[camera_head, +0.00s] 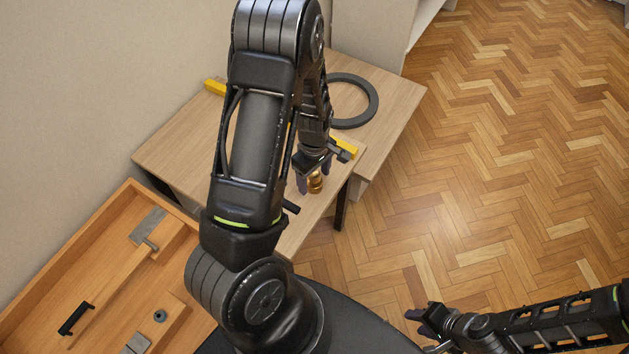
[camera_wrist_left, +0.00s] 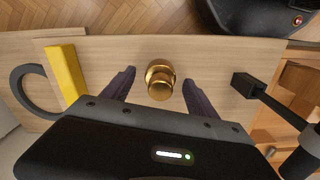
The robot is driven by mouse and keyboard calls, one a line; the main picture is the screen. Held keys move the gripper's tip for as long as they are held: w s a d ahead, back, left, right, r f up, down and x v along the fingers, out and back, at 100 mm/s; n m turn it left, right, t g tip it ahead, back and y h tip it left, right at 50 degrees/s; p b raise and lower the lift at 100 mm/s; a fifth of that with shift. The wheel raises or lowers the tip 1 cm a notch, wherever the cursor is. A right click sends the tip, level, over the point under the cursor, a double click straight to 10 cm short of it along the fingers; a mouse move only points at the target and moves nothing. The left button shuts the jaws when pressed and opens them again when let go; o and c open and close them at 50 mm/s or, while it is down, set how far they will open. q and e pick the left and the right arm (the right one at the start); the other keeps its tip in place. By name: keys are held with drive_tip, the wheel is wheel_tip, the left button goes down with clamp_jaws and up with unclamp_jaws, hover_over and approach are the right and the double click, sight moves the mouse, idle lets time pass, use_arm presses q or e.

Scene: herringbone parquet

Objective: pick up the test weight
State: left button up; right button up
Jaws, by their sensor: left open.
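The test weight (camera_head: 315,184) is a small brass piece with a knob on top. It stands on the light wooden table near its front right edge. In the left wrist view the test weight (camera_wrist_left: 160,80) lies between the two fingers, with gaps on both sides. My left gripper (camera_head: 311,182) is open above the table, its fingers on either side of the weight; in the left wrist view the gripper (camera_wrist_left: 159,88) looks down on it. My right gripper (camera_head: 424,318) is at the lower right over the floor, away from the table; its finger gap is unclear.
A yellow bar (camera_wrist_left: 66,76) lies on the table beside the weight, and a dark ring (camera_head: 372,100) lies further back. A wooden workbench (camera_head: 100,262) with fittings and a black handle (camera_head: 75,318) is at the lower left. Parquet floor is clear on the right.

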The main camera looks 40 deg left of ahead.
use_arm(q)
drive_tip(key=shift+f, duration=0.15)
drive_tip(key=shift+c, duration=0.3)
clamp_jaws()
idle(0.7)
